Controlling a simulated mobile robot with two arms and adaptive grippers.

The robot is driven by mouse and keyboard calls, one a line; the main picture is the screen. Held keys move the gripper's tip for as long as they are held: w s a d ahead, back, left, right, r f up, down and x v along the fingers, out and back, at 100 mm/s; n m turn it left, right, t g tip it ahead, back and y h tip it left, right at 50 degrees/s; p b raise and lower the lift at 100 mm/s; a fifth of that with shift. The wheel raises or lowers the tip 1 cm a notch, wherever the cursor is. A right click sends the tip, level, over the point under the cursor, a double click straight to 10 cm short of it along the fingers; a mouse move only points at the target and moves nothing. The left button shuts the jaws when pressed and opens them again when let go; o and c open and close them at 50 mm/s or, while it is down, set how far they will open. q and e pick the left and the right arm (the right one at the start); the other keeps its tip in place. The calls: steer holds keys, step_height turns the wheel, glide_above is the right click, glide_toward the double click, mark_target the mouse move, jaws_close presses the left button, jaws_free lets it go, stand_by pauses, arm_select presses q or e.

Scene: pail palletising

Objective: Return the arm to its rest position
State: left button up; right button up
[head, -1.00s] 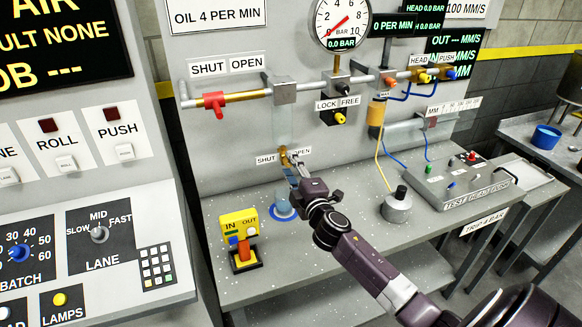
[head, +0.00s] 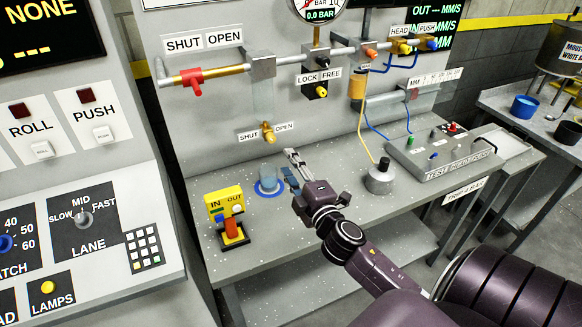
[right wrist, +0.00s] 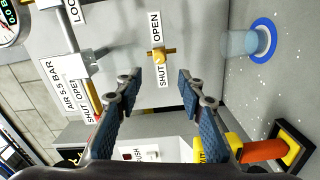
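My right gripper (head: 290,166) is in front of the grey panel, above the bench and right of the clear cup (head: 268,172). Its two blue-padded fingers stand apart in the right wrist view (right wrist: 158,88), with nothing between them. The small brass tap (head: 268,134) on the panel is up and left of the fingertips and apart from them. In the right wrist view the tap (right wrist: 158,55) sits between the SHUT and OPEN labels, its bar crosswise to the line joining them. My left gripper is in neither view.
The cup stands in a blue ring on the bench (head: 300,225). A yellow IN/OUT box (head: 225,205) is left of it. A grey knob unit (head: 381,178) and a test console (head: 440,155) stand to the right. A red-handled valve (head: 196,85) is on the pipe above.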

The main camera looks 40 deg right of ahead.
steer(key=shift+s+a, duration=0.1)
steer(key=shift+s, duration=0.25)
stand_by(0.3)
